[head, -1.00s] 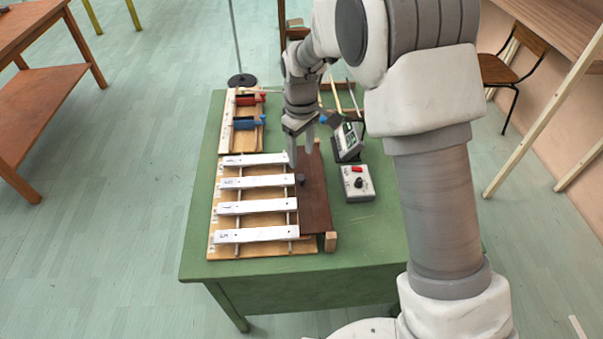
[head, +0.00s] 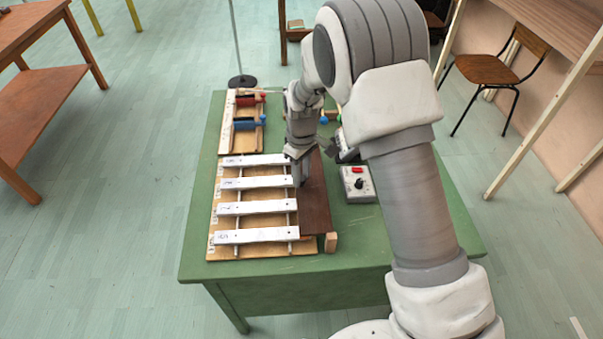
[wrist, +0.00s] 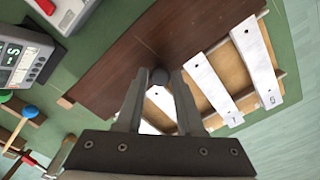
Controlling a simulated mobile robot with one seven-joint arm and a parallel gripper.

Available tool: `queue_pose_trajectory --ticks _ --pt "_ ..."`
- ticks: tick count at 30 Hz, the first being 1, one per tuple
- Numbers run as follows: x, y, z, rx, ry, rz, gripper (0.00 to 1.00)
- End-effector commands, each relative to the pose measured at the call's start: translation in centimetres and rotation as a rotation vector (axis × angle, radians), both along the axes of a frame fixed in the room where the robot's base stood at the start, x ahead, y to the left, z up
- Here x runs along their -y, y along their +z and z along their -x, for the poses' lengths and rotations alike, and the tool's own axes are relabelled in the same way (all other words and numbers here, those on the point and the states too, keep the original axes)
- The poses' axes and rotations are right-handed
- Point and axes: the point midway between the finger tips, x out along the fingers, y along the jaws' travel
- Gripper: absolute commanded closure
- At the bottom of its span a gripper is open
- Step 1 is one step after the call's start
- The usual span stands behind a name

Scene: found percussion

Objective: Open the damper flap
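The damper flap (head: 315,205) is a dark brown board lying flat along the right ends of the white metal bars. It also fills the upper middle of the wrist view (wrist: 150,45). Its small dark round knob (wrist: 160,77) shows between my fingertips in the wrist view; my gripper hides it in the head view. My gripper (head: 299,182) points down at the flap. In the wrist view my gripper (wrist: 160,82) has one finger on each side of the knob, with narrow gaps seeming to remain, so it looks open; contact is hard to judge.
The white bars (head: 255,208) lie on a wooden frame left of the flap. A grey box with a red switch (head: 357,184) and a display device (wrist: 22,55) stand to its right.

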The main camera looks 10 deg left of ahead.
Motion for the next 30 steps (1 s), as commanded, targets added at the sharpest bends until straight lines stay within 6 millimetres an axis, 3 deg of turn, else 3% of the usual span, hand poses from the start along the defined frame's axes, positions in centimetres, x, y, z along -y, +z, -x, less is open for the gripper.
queue_pose_trajectory --ticks 1,6,30 --pt "-0.01 0.02 -0.01 0.000 0.000 0.000 0.74" --pt "0.00 0.03 -0.01 0.000 0.000 0.000 1.00" --pt "-0.02 0.07 -0.03 0.001 0.000 -0.001 1.00"
